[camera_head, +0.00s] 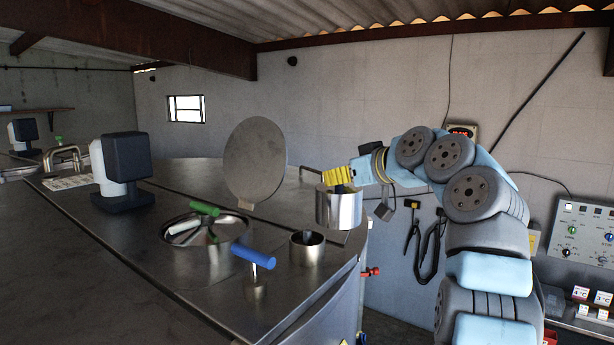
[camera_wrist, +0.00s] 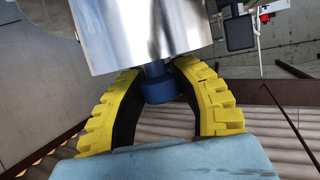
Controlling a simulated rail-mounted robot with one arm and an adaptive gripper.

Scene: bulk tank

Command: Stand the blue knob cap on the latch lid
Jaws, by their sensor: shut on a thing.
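The blue knob cap is a shiny metal cylinder (camera_head: 339,208) with a blue knob. It hangs upright in the air above the right end of the steel tank top. In the wrist view its metal wall (camera_wrist: 140,35) fills the top middle and its blue knob (camera_wrist: 160,88) sits between the yellow fingers. My gripper (camera_head: 342,181) is shut on the knob. A round grey disc (camera_head: 255,160) stands raised on the tank top, left of the cap. No part is clearly marked as the latch lid, so I cannot tell which one it is.
A round steel port (camera_head: 205,262) with a green T-handle (camera_head: 204,209), a blue T-handle (camera_head: 254,257) and a small open metal neck (camera_head: 307,249) stand on the tank top. A black-and-white unit (camera_head: 124,172) is farther left. The front left top is bare.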

